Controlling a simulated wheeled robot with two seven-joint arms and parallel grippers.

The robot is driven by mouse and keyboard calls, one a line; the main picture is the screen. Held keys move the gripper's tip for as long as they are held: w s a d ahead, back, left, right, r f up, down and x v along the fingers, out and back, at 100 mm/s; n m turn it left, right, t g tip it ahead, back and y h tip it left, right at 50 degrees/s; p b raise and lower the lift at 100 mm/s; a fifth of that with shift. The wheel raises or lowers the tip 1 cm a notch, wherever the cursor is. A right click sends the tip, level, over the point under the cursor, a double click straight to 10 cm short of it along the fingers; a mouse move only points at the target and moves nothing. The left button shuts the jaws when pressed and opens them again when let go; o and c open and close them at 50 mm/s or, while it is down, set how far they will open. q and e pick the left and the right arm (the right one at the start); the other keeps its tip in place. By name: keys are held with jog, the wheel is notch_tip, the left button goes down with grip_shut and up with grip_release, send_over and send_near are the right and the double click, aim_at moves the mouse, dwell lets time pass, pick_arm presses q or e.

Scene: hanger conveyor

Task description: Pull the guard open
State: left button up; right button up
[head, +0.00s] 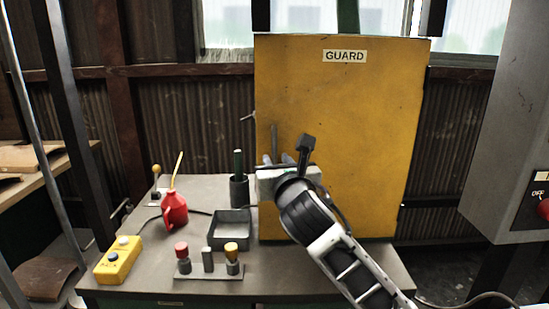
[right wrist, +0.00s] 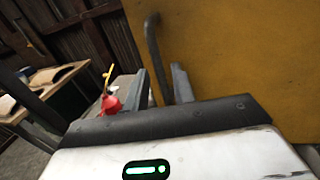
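The guard (head: 345,130) is a large upright yellow panel with a GUARD label, standing at the back of the bench. It also fills the upper right of the right wrist view (right wrist: 240,60). Its handle (head: 274,138) is a dark grey upright bar near the panel's left edge; it also shows in the right wrist view (right wrist: 153,50). My right gripper (head: 277,159) is at the handle's lower part, fingers pointing at the panel. In the right wrist view its fingers (right wrist: 162,88) stand apart, one on each side of the handle. Whether either touches it is unclear. My left gripper is out of view.
On the bench (head: 205,190) left of my right arm stand a red oil can (head: 174,209), a grey tray (head: 231,243), a dark cup (head: 239,190), a yellow button box (head: 118,260) and a knob strip (head: 208,268). A grey control cabinet (head: 500,150) stands at right.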

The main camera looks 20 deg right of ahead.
aim_at(275, 158)
jog(key=shift+w+d, duration=0.1)
jog(key=shift+w, duration=1.4)
jog(key=shift+c, duration=0.4)
grip_shut()
jog(key=shift+s, duration=0.1)
